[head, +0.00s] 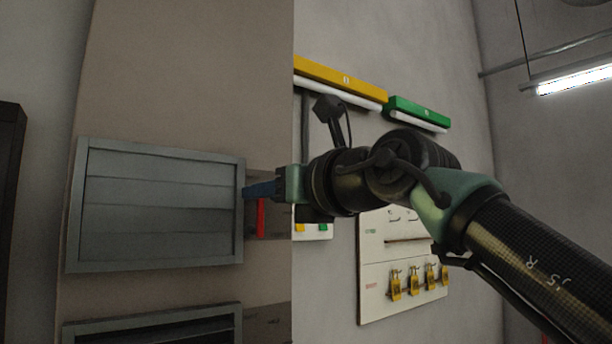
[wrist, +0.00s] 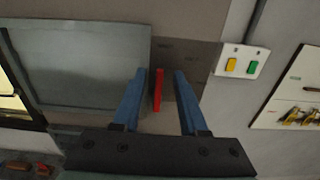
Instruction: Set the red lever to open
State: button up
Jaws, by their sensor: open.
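The red lever (head: 261,218) is a narrow red bar standing upright just right of the grey louvred panel in the head view. In the wrist view the red lever (wrist: 158,90) lies between my two blue fingers, with a gap on each side. My gripper (head: 248,190) is open, and its fingers show in front of the lever's upper end in the head view. My gripper also shows at the bottom of the wrist view (wrist: 157,78). Whether a finger touches the lever I cannot tell. Small markings on the plate around the lever are too blurred to read.
A grey louvred panel (head: 160,208) is close on the left. A white switch plate (wrist: 243,61) with yellow and green buttons is on the right. A white board (head: 375,300) with several yellow padlocks hangs farther right. A dark-framed opening (head: 150,328) is below.

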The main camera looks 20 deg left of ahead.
jog(key=shift+w+a, duration=0.35)
grip_shut()
